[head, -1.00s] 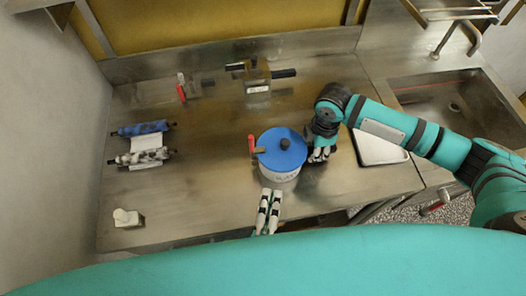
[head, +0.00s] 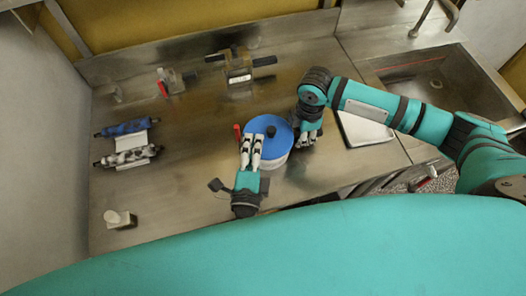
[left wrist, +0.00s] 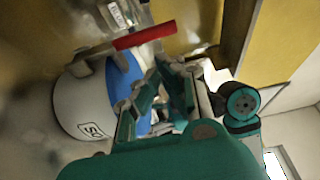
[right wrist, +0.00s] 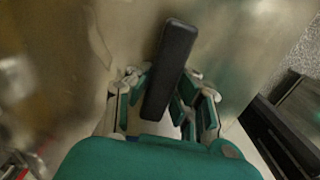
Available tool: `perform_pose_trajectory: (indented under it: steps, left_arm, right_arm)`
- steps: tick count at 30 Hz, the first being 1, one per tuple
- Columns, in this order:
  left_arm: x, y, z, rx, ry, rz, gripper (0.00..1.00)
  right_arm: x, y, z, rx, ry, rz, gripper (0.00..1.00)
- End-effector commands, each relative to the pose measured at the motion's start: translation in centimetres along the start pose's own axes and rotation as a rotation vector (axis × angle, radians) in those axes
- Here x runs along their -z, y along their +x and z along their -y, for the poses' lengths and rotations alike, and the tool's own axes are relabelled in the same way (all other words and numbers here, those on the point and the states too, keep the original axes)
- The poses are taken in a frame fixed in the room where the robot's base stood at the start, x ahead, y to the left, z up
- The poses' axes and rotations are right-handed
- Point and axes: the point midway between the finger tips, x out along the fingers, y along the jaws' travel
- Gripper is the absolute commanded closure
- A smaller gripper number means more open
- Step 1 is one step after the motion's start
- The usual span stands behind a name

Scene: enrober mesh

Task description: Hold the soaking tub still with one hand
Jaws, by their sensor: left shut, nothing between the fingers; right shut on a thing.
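The soaking tub (head: 277,165) is white and stands upright on the steel counter, with a blue lid (head: 276,127) and dark knob. A red handle (left wrist: 145,37) sticks out at its left; the left wrist view also shows the tub's lettered wall (left wrist: 80,108). My left gripper (head: 251,140) is shut and empty, its fingers over the near left part of the lid beside the red handle. I cannot tell whether they touch the lid. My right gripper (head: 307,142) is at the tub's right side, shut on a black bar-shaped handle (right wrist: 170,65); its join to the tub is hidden.
A blue roller (head: 125,128) and a patterned roller (head: 130,157) lie at the left. A block with black handles (head: 238,65) is behind. A pale tray (head: 365,128) and a sink (head: 430,88) are at the right.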

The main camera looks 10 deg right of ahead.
Motion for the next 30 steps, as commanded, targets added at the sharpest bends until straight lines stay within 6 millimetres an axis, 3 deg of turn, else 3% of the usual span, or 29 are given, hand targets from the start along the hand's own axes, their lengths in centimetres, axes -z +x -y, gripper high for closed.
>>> perform_pose_trajectory:
  steps: [30]
  left_arm:
    - [-1.5,0.0,0.1,0.027,-0.074,0.0,1.0]
  right_arm:
    - [0.1,0.0,0.0,0.0,-0.001,-0.001,1.0]
